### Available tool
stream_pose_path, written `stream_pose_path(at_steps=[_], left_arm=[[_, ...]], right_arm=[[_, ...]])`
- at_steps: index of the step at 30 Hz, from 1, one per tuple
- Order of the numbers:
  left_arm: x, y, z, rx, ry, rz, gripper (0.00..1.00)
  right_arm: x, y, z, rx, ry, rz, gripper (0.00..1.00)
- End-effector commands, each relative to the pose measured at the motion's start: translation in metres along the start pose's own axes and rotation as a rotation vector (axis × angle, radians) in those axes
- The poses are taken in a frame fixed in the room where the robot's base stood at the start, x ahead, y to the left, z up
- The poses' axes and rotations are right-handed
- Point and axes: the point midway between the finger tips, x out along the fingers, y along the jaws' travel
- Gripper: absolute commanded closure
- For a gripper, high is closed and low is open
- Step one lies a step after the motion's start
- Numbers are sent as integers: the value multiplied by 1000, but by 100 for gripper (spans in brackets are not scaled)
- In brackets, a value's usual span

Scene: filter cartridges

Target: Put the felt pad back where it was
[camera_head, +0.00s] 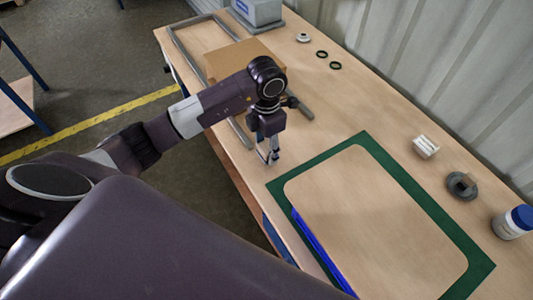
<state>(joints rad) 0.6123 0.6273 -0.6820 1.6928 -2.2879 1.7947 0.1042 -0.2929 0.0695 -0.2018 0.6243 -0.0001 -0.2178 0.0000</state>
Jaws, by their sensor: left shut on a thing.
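My left gripper (269,158) points down over the table, just beyond the upper left corner of a green mat (375,146). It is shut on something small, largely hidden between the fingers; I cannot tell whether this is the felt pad. I cannot pick out the felt pad for certain anywhere else. A grey ring-shaped part (459,191) with a small brown piece (468,181) at it lies at the right. A small white ribbed block (426,147) lies above it. My right gripper is not in view.
A blue-lidded white jar (513,222) stands at the right edge. A cardboard-coloured box (243,58), a grey frame (186,55) and a grey-blue container (258,12) lie at the back. Two dark rings (321,54) lie near the wall.

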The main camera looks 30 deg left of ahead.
Motion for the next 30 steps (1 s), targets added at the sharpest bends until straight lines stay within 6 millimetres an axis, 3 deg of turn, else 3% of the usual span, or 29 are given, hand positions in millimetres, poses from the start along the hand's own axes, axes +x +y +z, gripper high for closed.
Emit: stream_pose_path(at_steps=[7, 19, 20, 24, 30], left_arm=[[34, -1, -1, 1, 2, -2, 80], [40, 0, 0, 1, 1, 0, 80], [40, 0, 0, 1, 0, 0, 56], [39, 0, 0, 1, 1, 0, 41], [39, 0, 0, 1, 1, -1, 40]], right_arm=[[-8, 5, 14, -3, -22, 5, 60], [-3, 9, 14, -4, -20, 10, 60], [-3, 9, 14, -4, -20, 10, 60], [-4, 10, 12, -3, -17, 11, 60], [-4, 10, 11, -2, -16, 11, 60]])
